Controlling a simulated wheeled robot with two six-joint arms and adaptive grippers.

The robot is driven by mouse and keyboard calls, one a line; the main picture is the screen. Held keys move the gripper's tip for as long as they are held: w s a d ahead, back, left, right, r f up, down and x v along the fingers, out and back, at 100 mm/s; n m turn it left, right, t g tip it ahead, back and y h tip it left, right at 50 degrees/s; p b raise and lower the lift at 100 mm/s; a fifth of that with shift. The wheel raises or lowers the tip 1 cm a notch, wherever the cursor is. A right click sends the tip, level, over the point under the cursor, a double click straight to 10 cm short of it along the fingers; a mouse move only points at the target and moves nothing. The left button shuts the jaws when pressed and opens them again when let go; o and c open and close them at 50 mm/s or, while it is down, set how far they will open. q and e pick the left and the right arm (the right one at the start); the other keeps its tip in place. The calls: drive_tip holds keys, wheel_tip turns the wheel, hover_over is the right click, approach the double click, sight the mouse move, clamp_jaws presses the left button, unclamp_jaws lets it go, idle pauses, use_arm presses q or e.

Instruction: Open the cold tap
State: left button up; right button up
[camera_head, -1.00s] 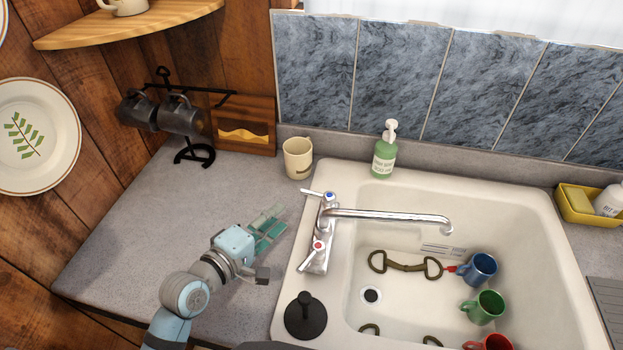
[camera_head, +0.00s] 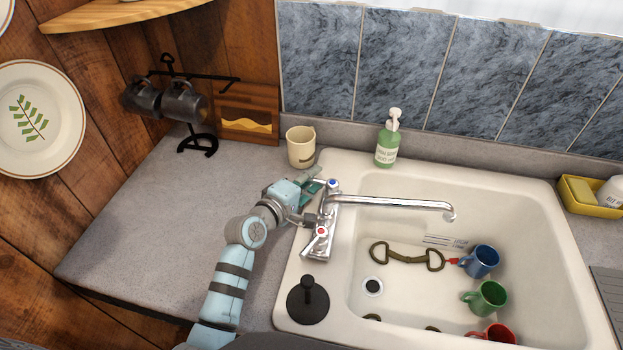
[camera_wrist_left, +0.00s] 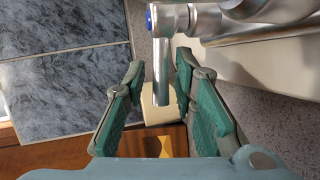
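The cold tap is the blue-marked handle (camera_head: 333,184) at the back of the chrome mixer, and its blue cap shows in the left wrist view (camera_wrist_left: 150,18). Its metal lever (camera_wrist_left: 162,85) lies between the two finger pads of my left gripper (camera_wrist_left: 160,75). The fingers stand open on both sides of the lever, with visible gaps. In the head view my left gripper (camera_head: 314,180) is at the left of this handle, partly covering the lever. The red-marked hot handle (camera_head: 320,234) is nearer, at the front of the mixer. My right gripper is not in view.
The spout (camera_head: 395,204) reaches right over the white sink (camera_head: 515,215). A cream mug (camera_head: 301,146) stands close behind my left gripper, and a green soap bottle (camera_head: 387,142) stands behind the tap. A black plunger-like object (camera_head: 308,298) sits at the front.

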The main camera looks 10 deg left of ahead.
use_arm(q)
drive_tip(key=shift+w, duration=0.1)
clamp_jaws()
drive_tip(key=shift+f, duration=0.1)
